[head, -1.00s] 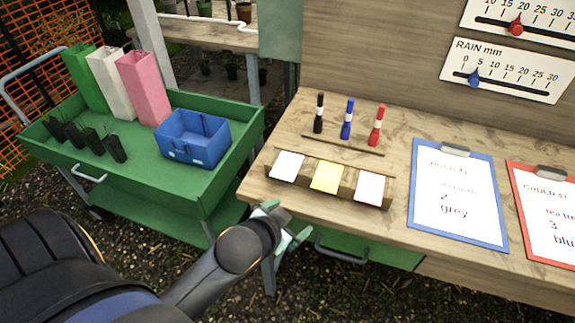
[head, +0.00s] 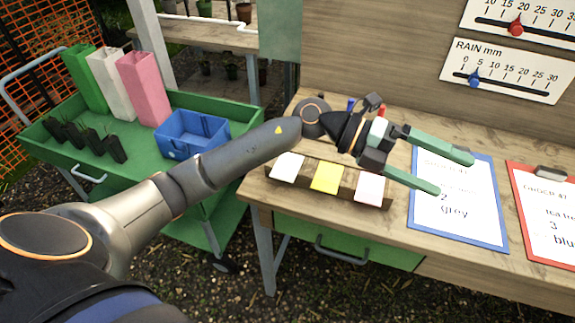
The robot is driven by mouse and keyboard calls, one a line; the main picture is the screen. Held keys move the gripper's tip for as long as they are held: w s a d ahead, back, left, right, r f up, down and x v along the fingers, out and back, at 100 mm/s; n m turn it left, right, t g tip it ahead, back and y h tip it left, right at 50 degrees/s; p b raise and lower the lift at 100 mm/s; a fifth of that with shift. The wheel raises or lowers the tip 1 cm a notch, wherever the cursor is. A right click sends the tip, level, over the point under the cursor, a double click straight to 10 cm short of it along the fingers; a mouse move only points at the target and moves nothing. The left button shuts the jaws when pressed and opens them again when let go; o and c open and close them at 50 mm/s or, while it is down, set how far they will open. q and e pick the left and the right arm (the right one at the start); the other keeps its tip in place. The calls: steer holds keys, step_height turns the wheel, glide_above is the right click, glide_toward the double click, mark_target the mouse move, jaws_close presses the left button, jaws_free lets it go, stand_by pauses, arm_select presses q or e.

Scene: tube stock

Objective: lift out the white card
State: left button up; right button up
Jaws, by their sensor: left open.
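A low dark wooden holder (head: 308,188) on the bench holds three cards in a row. The left card (head: 286,167) is white, the middle card (head: 327,177) is yellow, and the right card (head: 370,188) is very pale, white or faintly pink. My left gripper (head: 454,174) has green fingers spread apart with nothing between them. Its fingers point right, over the blue clipboard (head: 458,228), to the right of the holder. The wrist is above and behind the right card. My right gripper is out of view.
My left arm partly hides the markers, including the blue one (head: 351,104), behind the holder. A red clipboard (head: 543,258) lies at the right. A green cart (head: 150,182) with a blue bin (head: 190,135) and tall boxes stands left.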

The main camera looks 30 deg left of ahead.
arm_select(q)
steer(key=w+a+f+m+g+y, duration=0.1)
steer(key=w+a+f+y, duration=0.1)
steer(key=a+f+y, duration=0.4)
steer(key=n+g+y, duration=0.1)
steer(key=n+y, duration=0.3)
steer(key=y, duration=0.6)
glide_above(287, 166)
steer(key=f, duration=0.4)
steer(key=shift+w+d+f, duration=0.15)
steer(key=shift+w+d, duration=0.05)
steer(key=shift+w, duration=0.05)
steer(key=f, duration=0.1)
steer(key=f+p, duration=0.1)
steer(key=f, duration=0.2)
steer(key=shift+s+a+f, duration=0.2)
steer(key=shift+s+f, duration=0.05)
steer(key=shift+f, duration=0.65)
steer(key=c, duration=1.2)
steer(key=shift+w+r, duration=0.1)
steer(key=shift+c, duration=0.2)
